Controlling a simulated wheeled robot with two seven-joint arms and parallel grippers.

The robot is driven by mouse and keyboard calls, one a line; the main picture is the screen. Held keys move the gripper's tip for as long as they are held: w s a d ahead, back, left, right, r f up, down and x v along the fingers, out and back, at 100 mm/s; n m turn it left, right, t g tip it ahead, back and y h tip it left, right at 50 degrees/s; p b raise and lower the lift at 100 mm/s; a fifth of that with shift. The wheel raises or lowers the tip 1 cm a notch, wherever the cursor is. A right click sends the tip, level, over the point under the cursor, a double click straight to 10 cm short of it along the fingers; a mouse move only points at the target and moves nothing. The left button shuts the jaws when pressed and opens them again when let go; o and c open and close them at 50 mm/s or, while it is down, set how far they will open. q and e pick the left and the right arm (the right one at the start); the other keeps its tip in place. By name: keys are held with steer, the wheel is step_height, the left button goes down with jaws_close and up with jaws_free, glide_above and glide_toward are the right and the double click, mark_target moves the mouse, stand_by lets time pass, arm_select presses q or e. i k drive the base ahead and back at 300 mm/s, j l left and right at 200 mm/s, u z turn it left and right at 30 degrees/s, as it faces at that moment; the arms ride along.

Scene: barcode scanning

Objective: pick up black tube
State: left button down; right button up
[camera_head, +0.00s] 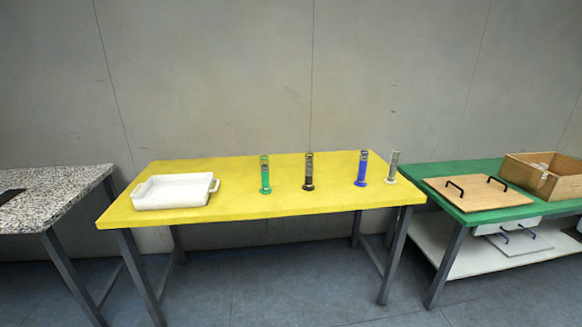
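The black tube (308,172) stands upright on the yellow table (240,208), a little right of the table's middle. It has a dark round base and a greyish top part. A green tube (265,175) stands to its left. A blue tube (361,169) and a pale grey tube (392,168) stand to its right, near the table's right end. All the tubes are upright and apart from each other. Neither of my grippers shows in the head view.
A white tray (172,204) with side handles sits at the yellow table's left end. A speckled table (60,192) stands to the left. A green table (455,168) to the right holds a wooden board (480,194) with black handles and a wooden box (562,186). The yellow table's front strip is clear.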

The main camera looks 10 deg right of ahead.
mark_target(309, 158)
steer(key=i+j, duration=0.15)
steer(key=i, duration=0.25)
steer(key=i+j+z, duration=0.15)
steer(key=i, duration=0.25)
steer(key=i+j, duration=0.25)
steer(key=i, duration=0.15)
